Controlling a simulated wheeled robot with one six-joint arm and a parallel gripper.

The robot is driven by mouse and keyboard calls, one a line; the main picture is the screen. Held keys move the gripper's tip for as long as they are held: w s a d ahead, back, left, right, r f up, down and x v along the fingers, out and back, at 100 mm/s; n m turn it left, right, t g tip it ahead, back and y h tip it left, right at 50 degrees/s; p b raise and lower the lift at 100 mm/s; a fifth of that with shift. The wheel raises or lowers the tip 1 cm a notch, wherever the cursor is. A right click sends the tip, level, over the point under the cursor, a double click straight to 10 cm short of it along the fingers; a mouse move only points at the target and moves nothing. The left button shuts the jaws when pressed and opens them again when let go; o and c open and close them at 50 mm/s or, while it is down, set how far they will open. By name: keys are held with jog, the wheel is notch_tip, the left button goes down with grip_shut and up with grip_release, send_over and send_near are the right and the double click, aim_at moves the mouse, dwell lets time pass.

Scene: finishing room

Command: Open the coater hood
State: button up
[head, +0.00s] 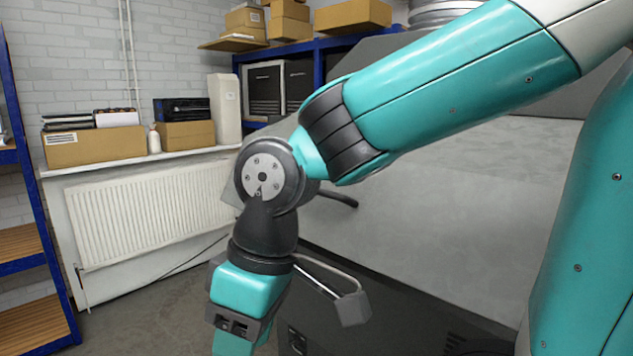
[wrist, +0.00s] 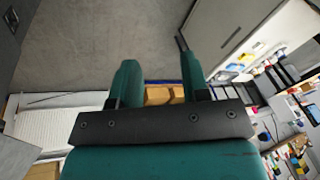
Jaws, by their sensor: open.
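The coater is the large grey machine at the right in the head view, with its hood (head: 465,190) as a broad grey body behind my arm. The hood appears closed over a dark base (head: 400,325). A bent bar with a grey end block (head: 352,308) shows at the hood's lower left, beside my wrist; I cannot tell how it is fixed. My gripper hangs at the bottom of the head view with its fingertips cut off. In the wrist view my gripper (wrist: 158,78) is open, its two teal fingers apart with nothing held between them.
A white radiator (head: 150,208) stands along the back wall under a shelf with boxes (head: 95,146). Blue shelving (head: 30,240) stands at the left. Grey floor (head: 150,310) is clear between it and the coater. Cardboard boxes (head: 352,15) sit on high shelves behind.

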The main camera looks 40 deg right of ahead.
jog(key=w+d+r+m+h+p, duration=0.25)
jog(key=w+d+r+p, duration=0.25)
jog(key=w+d+r, duration=0.65)
jog(key=w+d+r+m+h+p, duration=0.1)
jog(key=w+d+r+m+p, duration=0.55)
jog(key=d+r, duration=0.8)
jog(key=d+f+n+b, duration=0.1)
jog(key=f+b, duration=0.4)
jog(key=f, duration=0.1)
jog(key=w+f+n+b, duration=0.1)
jog(key=f+b, duration=0.4)
jog(key=f, duration=0.1)
jog(key=w+d+f+b, duration=0.1)
jog(key=f+b, duration=0.5)
jog(key=f, duration=0.1)
jog(key=shift+d+n+g, duration=0.3)
jog(key=shift+d+n, duration=0.05)
jog(key=shift+n, duration=0.05)
jog(key=shift+r, duration=0.1)
grip_shut()
